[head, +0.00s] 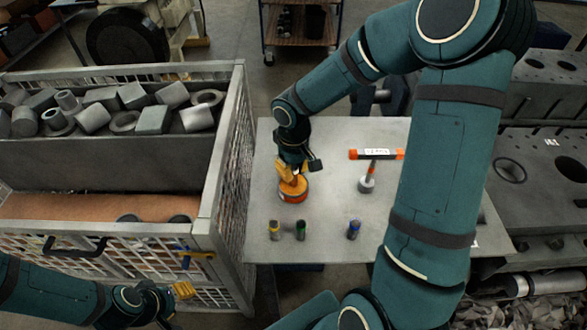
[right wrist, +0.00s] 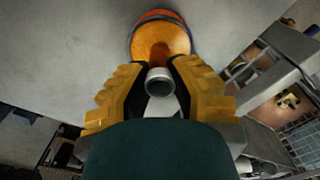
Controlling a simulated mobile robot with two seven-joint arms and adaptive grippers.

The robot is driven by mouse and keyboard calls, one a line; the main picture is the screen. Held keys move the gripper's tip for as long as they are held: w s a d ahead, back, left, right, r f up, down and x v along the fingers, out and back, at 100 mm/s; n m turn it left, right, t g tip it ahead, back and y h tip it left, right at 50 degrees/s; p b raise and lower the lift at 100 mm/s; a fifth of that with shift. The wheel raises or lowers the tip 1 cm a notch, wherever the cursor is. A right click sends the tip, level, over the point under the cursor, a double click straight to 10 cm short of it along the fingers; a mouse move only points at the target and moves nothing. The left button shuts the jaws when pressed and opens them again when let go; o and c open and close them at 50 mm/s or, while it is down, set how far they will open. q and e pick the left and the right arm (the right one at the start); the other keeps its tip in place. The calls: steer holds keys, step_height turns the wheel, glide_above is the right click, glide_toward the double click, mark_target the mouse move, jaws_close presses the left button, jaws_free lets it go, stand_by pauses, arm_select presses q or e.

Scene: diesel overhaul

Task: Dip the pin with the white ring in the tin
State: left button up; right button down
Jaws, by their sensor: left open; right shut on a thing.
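My right gripper (head: 291,178) is over the orange tin (head: 293,190) on the grey table; the tin has a dark rim. In the right wrist view, the yellow fingers of the right gripper (right wrist: 158,76) are shut on a grey cylindrical pin (right wrist: 158,84), its round end facing the camera. The orange tin (right wrist: 160,40) lies just beyond it. No white ring can be clearly made out on the pin, and its lower end is hidden. I cannot tell whether it touches the tin's contents. My left gripper (head: 184,290) is open and empty beside the crate, at the lower left.
Pins with a yellow band (head: 274,230), green band (head: 300,230) and blue band (head: 353,230) stand along the table's (head: 325,210) front. An orange-ended bar (head: 376,154) is behind. A mesh crate (head: 228,150) of metal parts stands left; engine blocks (head: 540,150) stand right.

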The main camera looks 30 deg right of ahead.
mark_target(293, 167)
stand_by(0.3)
steer(key=shift+r+p, duration=1.7)
steer(key=shift+r, duration=0.6)
steer(key=shift+r+p, duration=0.7)
steer(key=shift+r, duration=0.5)
steer(key=shift+f, duration=0.1)
